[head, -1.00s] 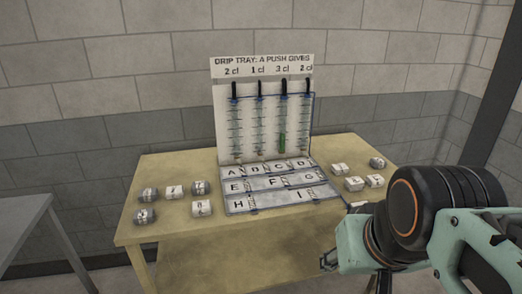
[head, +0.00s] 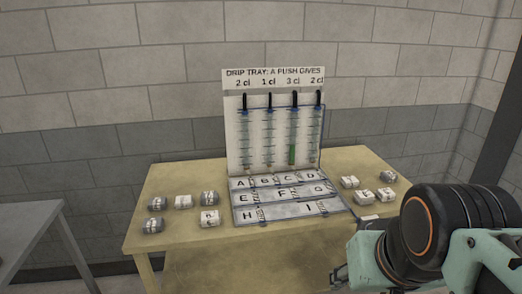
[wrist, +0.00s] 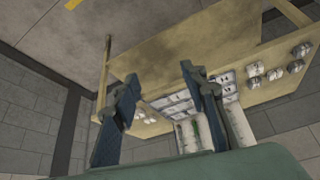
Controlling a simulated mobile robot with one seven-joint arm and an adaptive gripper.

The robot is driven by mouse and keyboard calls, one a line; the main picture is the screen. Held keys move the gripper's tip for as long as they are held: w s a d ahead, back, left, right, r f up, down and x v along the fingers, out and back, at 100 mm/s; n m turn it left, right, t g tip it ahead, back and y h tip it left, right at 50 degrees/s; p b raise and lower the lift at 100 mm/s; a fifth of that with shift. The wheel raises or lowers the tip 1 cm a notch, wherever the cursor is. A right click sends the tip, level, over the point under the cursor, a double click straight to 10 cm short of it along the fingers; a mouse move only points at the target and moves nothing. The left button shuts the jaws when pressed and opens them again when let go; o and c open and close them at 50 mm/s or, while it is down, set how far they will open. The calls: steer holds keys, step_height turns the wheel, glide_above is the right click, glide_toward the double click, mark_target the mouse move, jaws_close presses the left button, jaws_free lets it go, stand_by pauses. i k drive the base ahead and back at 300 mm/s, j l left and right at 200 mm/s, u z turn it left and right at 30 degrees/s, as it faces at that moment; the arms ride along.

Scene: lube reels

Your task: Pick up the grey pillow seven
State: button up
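Several small pillow-shaped blocks, some grey and some white, lie in two groups on the table. The left group has grey ones (head: 157,203), (head: 209,198) and (head: 153,225). A grey one (head: 388,176) lies in the right group. Their marks are too small to read, so I cannot tell which is the seven. In the wrist view, blocks (wrist: 302,49) show at the right, far from my fingers. My gripper (wrist: 158,77) is open and empty, its fingers wide apart. In the head view it is at the lower right, in front of the table.
The yellowish table (head: 190,238) carries lettered plates (head: 290,208) in the middle. An upright drip tray board (head: 272,90) with tubes stands behind them, one tube holding green. A grey table (head: 30,225) stands at the left. A block wall is behind.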

mark_target(208, 198)
steer(key=i+j+u, duration=0.1)
steer(key=i+j, duration=0.9)
